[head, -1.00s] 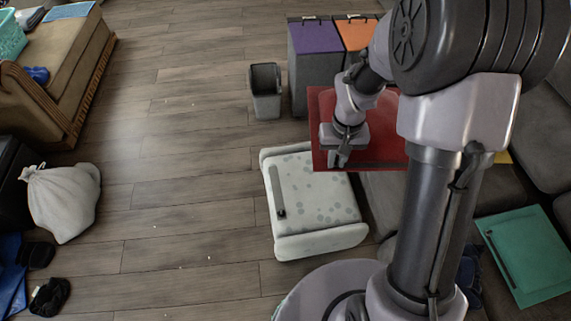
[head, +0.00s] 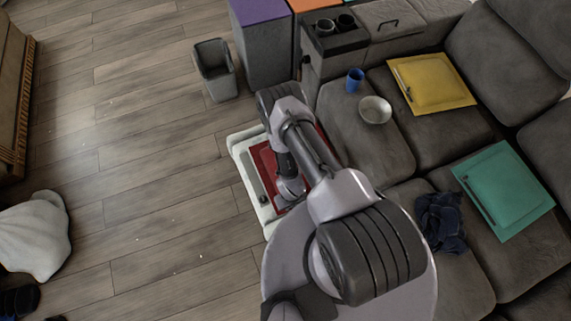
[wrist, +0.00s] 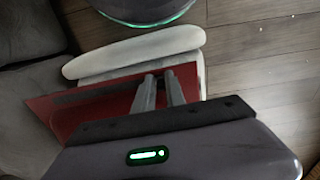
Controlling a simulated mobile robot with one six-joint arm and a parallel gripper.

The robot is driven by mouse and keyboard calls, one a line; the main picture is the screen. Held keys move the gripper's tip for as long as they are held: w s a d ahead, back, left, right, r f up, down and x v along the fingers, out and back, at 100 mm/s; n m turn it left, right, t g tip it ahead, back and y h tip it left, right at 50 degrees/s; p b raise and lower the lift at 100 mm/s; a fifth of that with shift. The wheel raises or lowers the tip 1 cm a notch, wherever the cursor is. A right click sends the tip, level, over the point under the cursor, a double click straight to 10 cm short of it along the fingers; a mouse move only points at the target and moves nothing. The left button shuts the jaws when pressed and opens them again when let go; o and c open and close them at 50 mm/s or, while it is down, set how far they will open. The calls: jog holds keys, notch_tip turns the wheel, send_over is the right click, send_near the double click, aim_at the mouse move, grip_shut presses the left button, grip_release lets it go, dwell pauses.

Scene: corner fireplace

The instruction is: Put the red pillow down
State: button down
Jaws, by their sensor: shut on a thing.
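In the wrist view my gripper's fingers (wrist: 158,92) are shut on the red pillow (wrist: 95,108), which looks flat and lies across the white ottoman (wrist: 135,52). One pillow corner reaches past the ottoman toward the grey sofa. I cannot tell whether the pillow rests on the ottoman or hangs just above it.
The grey sofa (head: 355,135) stands right of the ottoman, with a yellow pillow (head: 432,82), a teal pillow (head: 503,188), a bowl (head: 375,110), a blue cup (head: 355,80) and dark cloth (head: 440,222). A grey bin (head: 215,70) stands behind.

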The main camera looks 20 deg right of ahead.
jog(key=s+f, duration=0.5)
jog(key=s, duration=0.3)
jog(key=w+b, duration=0.1)
jog(key=w, duration=0.4)
jog(key=w+f+b, duration=0.1)
jog(key=w+b, duration=0.1)
jog(key=w, duration=0.3)
jog(key=w+b, duration=0.2)
jog(key=w, duration=0.3)
jog(key=shift+a+f, duration=0.15)
jog(key=shift+f, duration=0.2)
jog(key=shift+w+f+b, duration=0.1)
jog(key=shift+w+b, duration=0.3)
jog(key=shift+w, duration=0.25)
jog(key=shift+f+b, duration=0.9)
jog(key=shift+f, duration=0.7)
jog(key=shift+f, duration=0.2)
jog(key=c, duration=1.4)
grip_release()
jog(key=shift+s, duration=0.1)
jog(key=shift+r, duration=0.1)
